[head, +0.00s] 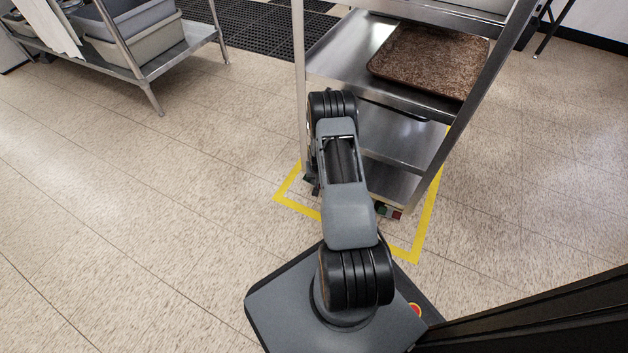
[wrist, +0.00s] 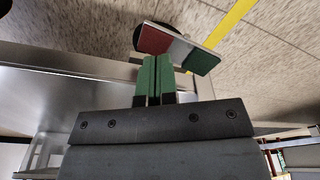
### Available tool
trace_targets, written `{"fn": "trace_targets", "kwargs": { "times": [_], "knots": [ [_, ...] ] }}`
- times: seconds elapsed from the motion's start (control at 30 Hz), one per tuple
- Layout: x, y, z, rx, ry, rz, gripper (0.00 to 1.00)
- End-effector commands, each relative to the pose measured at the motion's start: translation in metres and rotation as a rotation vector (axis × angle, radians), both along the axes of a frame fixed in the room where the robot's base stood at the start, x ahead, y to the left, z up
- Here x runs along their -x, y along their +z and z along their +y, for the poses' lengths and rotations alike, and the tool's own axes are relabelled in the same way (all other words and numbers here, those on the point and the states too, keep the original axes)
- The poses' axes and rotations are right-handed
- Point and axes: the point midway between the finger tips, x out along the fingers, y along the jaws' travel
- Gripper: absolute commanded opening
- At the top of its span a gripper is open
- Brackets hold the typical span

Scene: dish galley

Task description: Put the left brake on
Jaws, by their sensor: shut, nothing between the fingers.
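My gripper (wrist: 155,66) is shut and empty, its green fingers pressed together in the wrist view. Just beyond the fingertips is a brake pedal (wrist: 178,46) with a red half and a green half, above a dark caster. It appears to be the left brake. The fingertips overlap the pedal's near edge in the picture, around its middle; I cannot tell whether they touch it. Which end of the pedal is lower is not clear. In the head view my arm hides the gripper and most of this corner. The right brake pedal (head: 388,211), green and red, shows at the cart's right front corner.
The steel cart (head: 400,148) stands inside yellow floor tape (head: 428,225), with a brown tray (head: 432,60) on a shelf. Its left post stands close beside my arm. A rack with grey tubs (head: 140,45) is at the upper left. Floor left of the cart is clear.

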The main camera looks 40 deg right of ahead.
Motion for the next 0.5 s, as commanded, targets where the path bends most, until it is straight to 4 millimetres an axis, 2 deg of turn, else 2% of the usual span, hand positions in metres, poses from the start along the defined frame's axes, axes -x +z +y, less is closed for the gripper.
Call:
{"fn": "trace_targets", "kwargs": {
  "times": [0.03,0.5],
  "knots": [
    [0.0,0.008,0.0,0.001,0.0,-0.001,0.0],
    [0.0,0.048,0.0,-0.001,0.0,0.001,0.0]
  ]
}}
